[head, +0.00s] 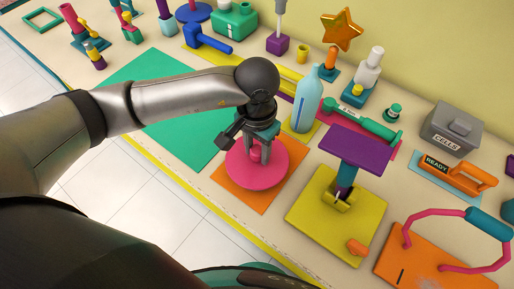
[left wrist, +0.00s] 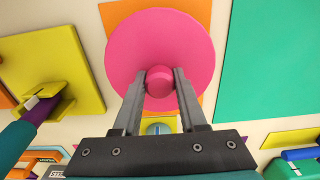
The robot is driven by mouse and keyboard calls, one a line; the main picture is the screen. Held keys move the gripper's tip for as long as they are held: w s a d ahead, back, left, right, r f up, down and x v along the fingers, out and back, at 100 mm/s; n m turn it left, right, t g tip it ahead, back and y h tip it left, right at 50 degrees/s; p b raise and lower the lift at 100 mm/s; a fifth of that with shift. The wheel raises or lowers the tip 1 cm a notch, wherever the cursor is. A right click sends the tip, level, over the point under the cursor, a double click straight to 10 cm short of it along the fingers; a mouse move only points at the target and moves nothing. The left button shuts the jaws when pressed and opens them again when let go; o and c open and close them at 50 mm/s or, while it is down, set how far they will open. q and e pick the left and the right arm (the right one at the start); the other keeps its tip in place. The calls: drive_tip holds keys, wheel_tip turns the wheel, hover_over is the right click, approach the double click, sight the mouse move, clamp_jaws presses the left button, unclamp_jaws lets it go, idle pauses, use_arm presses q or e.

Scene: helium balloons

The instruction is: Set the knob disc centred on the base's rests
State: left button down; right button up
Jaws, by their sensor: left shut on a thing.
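The knob disc (head: 270,175) is a flat pink round plate with a small knob (head: 256,151) at its middle. It is over an orange mat (head: 232,190); whether it touches the mat or hangs just above it I cannot tell. My left gripper (head: 262,146) comes down on it from above, shut on the knob. In the left wrist view the fingers (left wrist: 160,84) close on both sides of the knob, and the disc (left wrist: 160,38) spreads beyond them. I cannot make out a base with rests; anything under the disc is hidden. My right gripper is not seen.
A yellow plate (head: 300,215) with a purple-topped stand (head: 355,148) is close on the right. A green mat (head: 150,75) is bare on the left. The table's front edge is near.

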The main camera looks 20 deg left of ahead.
sight(257, 150)
use_arm(q)
drive_tip(key=c, duration=0.9)
unclamp_jaws()
drive_tip(key=shift+f, duration=0.15)
drive_tip(key=o, duration=0.4)
drive_tip(key=shift+o, duration=0.2)
drive_tip(key=shift+r, duration=0.45)
wheel_tip(257, 150, up, 12)
drive_tip(key=shift+f, duration=0.2)
drive_tip(key=shift+s+f, duration=0.1)
